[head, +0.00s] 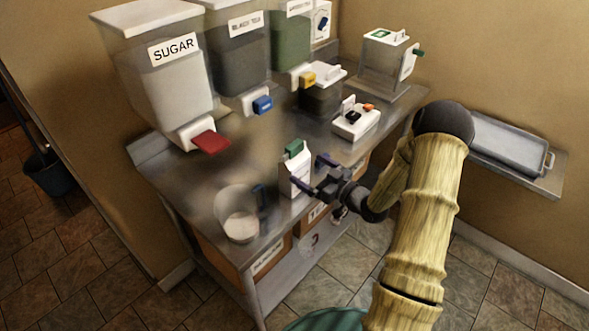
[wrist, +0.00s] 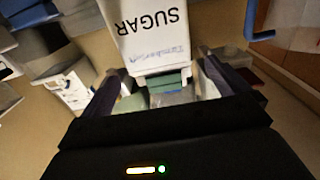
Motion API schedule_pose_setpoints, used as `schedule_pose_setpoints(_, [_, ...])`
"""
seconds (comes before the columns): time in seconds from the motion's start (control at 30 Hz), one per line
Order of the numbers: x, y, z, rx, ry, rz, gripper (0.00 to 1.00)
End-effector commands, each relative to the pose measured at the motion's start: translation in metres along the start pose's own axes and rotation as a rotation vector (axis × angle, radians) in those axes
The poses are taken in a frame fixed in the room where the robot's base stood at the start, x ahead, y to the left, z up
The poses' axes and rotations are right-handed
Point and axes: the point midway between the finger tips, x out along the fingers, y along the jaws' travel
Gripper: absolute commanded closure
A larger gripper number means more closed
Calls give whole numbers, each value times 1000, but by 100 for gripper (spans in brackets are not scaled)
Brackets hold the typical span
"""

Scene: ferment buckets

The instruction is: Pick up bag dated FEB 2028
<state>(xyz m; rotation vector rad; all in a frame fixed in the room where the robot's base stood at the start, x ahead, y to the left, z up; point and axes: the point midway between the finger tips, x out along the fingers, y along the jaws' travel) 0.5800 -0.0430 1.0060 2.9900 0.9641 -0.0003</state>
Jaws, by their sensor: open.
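A white bag with a green clip on top (head: 297,170) stands upright on the metal table near its front edge. In the wrist view the bag (wrist: 147,30) appears upside down, with black SUGAR lettering and a blue handwritten-looking line too blurred to read as a date. Its green clip (wrist: 170,80) shows between the fingers. My gripper (head: 314,174) is open, just to the right of the bag, its two dark fingers spread toward it. In the wrist view my gripper (wrist: 160,72) has one finger on each side of the clip; I cannot tell whether they touch it.
A clear cup with white contents (head: 240,226) stands left of the bag. A SUGAR dispenser with a red tap (head: 165,70) and other dispensers line the back. A small white device (head: 355,120) sits behind right. Labelled boxes (head: 268,258) are under the tabletop. Bare tabletop (head: 215,170) lies left of the bag.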

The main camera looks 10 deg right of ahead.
Motion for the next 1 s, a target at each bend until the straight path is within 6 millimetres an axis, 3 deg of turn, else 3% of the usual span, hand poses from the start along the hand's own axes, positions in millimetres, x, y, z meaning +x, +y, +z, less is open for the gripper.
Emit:
schedule_pose_setpoints(0.13, [17, 0, -1, 0, 0, 0, 0])
schedule_pose_setpoints(0.53, [22, 0, -1, 0, 0, 0, 0])
schedule_pose_setpoints(0.83, [62, 2, -4, 0, 0, -1, 0])
schedule_pose_setpoints(1.0, [71, 2, -1, 1, 0, 0, 0])
